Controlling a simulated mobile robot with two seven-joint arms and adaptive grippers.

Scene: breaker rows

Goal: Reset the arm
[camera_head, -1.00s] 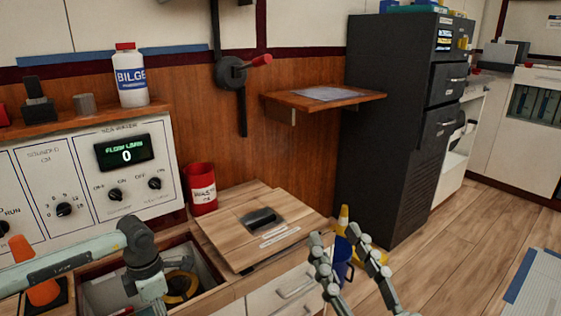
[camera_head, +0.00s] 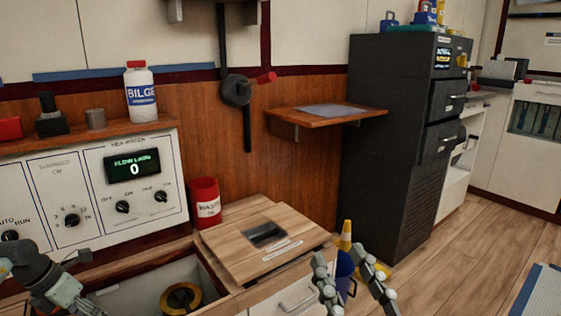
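My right gripper (camera_head: 351,284) shows at the bottom centre, in front of the counter's drawers. Its two grey fingers are spread apart with nothing held between them, so it is open. My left arm (camera_head: 42,276) comes in at the lower left, in front of the control panel and beside the open compartment. Its far end is cut off by the bottom edge and dark, so I cannot make out its fingers clearly.
A wooden hatch lid (camera_head: 262,244) lies on the counter by an open compartment holding a yellow ring (camera_head: 181,299). A red can (camera_head: 205,202), a white bilge bottle (camera_head: 140,91) and a wall lever (camera_head: 237,90) stand behind.

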